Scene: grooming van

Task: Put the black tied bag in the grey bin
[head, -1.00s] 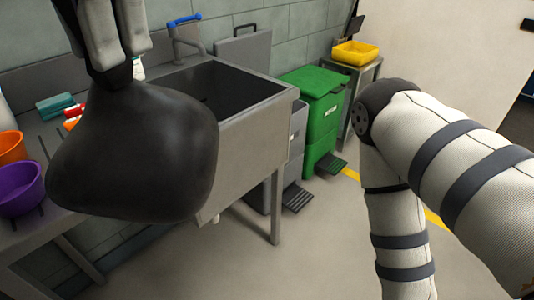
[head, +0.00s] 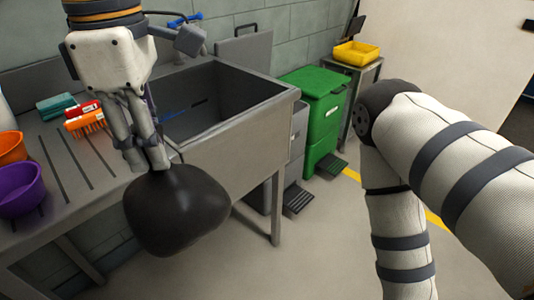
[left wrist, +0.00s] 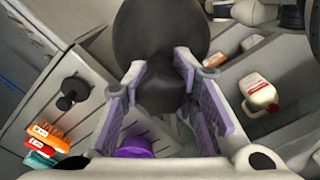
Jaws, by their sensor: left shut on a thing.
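The black tied bag (head: 178,212) hangs from my left gripper (head: 147,162) in the head view, in front of the sink's near edge and above the floor. In the left wrist view, the fingers (left wrist: 158,75) are closed around the neck of the bag (left wrist: 165,30). The grey bin (head: 297,150) stands on the floor between the sink and the green bin, partly hidden by the sink, with its dark pedal in front. The bag is apart from the bin, to its left and nearer. My right arm shows at the right, but its gripper is out of view.
The steel sink (head: 235,150) and its leg stand between bag and grey bin. A green bin (head: 322,115) is beside the grey one. Purple (head: 20,190) and orange bowls and brushes (head: 86,122) lie on the drainboard. The floor in front is clear.

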